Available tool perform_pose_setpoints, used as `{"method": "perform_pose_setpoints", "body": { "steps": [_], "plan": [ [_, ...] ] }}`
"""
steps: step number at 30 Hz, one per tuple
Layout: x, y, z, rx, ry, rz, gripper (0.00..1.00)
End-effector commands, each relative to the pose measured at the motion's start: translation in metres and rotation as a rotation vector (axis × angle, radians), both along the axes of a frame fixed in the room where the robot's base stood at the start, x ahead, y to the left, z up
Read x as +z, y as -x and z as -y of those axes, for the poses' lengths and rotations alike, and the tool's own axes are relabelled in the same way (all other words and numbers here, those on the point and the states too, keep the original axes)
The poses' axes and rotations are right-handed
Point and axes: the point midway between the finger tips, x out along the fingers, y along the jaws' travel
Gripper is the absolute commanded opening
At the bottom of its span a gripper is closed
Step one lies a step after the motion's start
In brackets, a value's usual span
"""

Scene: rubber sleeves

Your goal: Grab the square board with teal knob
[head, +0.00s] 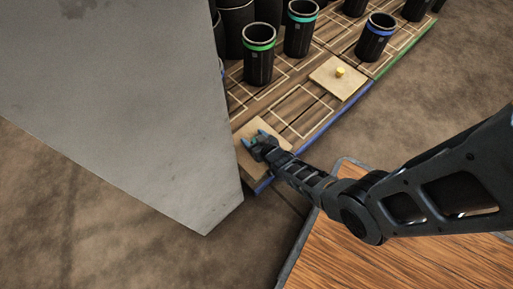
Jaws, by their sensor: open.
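A light square board (281,131) lies at the near left corner of the wooden platform, partly covered by my gripper. A second square board (325,76) with a yellow knob (340,71) lies further right on the platform.
Several black sleeves stand behind, one with a green band (259,62), one with a teal band (299,30), one with a blue band (375,38). A large grey block (110,90) stands close left of my gripper. A wooden surface (390,265) is at the front right.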

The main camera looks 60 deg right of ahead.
Motion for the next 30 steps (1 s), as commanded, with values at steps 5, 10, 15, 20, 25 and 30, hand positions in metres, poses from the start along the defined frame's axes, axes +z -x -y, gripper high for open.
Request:
{"method": "perform_pose_setpoints", "body": {
  "steps": [5,10,15,20,25,30],
  "plan": [
    [0.0006,0.0,0.0,0.0,0.0,0.0,0.68],
    [0.0007,0.0002,0.0,0.0,0.0,0.0,0.53],
    [0.0007,0.0002,0.0,0.0,0.0,0.0,0.37],
    [0.0006,0.0003,-0.0001,0.0,0.0,0.0,0.21],
    [0.0006,0.0003,-0.0001,0.0,0.0,0.0,0.05],
    [0.0013,-0.0002,0.0002,0.0,0.001,0.002,0.0]
  ]
}}
